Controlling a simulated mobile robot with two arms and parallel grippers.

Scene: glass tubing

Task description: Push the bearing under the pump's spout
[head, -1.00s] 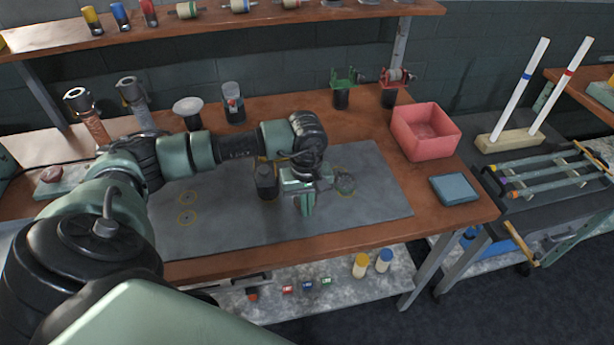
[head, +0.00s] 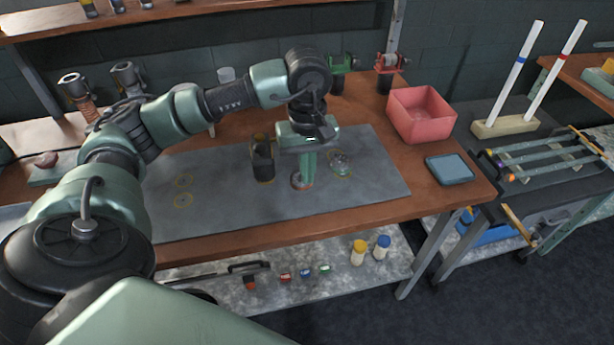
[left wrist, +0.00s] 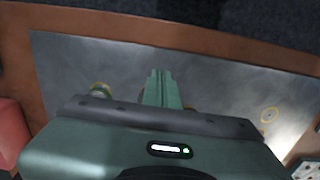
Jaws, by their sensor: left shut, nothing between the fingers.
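A black, dark-bodied item that looks like the pump (head: 263,162) stands on the grey mat (head: 225,200); its spout is not clear. A small round grey piece, probably the bearing (head: 297,181), lies on the mat to the pump's right. A second round metallic piece (head: 341,162) sits on a yellow ring further right; it also shows in the left wrist view (left wrist: 101,90). My left gripper (head: 306,184) is shut and empty, pointing down right beside the probable bearing and partly hiding it; contact cannot be told. The fingers show in the left wrist view (left wrist: 161,88). My right gripper is not seen.
Two yellow rings (head: 183,190) mark the mat's left part. A red bin (head: 421,115) and a blue-grey pad (head: 450,169) are at the table's right. Two clamp-like devices stand at the back. The mat's front right is clear.

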